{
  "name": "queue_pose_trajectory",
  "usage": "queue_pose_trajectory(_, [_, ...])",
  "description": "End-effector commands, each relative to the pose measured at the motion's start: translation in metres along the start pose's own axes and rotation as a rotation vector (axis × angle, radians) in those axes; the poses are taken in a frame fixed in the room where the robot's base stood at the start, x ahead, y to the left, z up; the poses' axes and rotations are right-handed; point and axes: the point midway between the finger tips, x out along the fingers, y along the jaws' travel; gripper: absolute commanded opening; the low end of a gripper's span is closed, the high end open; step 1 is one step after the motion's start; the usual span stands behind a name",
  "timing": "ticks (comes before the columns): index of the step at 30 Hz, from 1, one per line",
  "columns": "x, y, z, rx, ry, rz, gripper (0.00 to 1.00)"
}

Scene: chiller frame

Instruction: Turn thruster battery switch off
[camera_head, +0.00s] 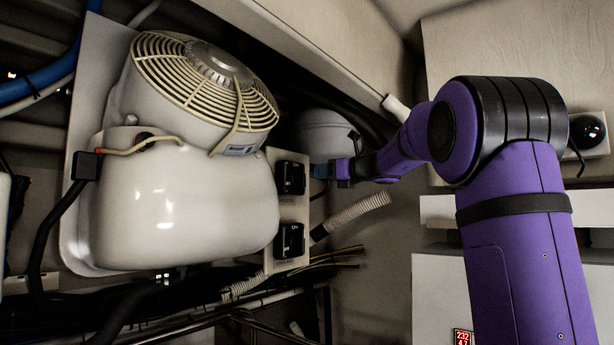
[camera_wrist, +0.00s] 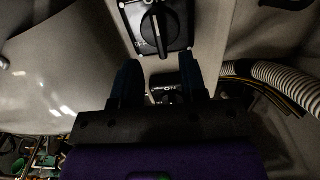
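A pale panel (camera_head: 271,158) carries two black rotary switches, an upper one (camera_head: 290,177) and a lower one (camera_head: 289,241). Their labels are too small to read, so I cannot tell which is the thruster battery switch. In the wrist view, one switch (camera_wrist: 158,24) sits at the top, its handle along the picture's vertical. The other switch (camera_wrist: 166,90) shows farther down, partly hidden by my gripper. My gripper (camera_wrist: 166,72) is open, with nothing between its dark fingers. In the head view, my gripper (camera_head: 322,171) is just right of the upper switch; contact is not visible.
A large white machine with a caged fan top (camera_head: 205,80) stands left of the panel. A ribbed hose (camera_head: 352,214) and yellow cables (camera_head: 338,257) lie below my gripper. A pale wall beam (camera_head: 310,45) runs above. A white box with a red display (camera_head: 440,300) is at lower right.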

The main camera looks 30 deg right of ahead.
Motion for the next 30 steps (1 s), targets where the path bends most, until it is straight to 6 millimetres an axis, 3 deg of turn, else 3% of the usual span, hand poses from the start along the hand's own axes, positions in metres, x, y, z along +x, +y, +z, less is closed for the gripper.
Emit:
queue_pose_trajectory(6, [0.039, 0.001, -0.001, -0.002, 0.002, 0.002, 0.39])
queue_pose_trajectory(12, [0.060, 0.000, -0.001, -0.002, 0.002, 0.001, 0.39])
queue_pose_trajectory(24, [0.067, 0.001, -0.001, -0.002, 0.001, 0.001, 0.39])
queue_pose_trajectory(30, [0.067, 0.001, -0.001, -0.002, 0.001, 0.001, 0.00])
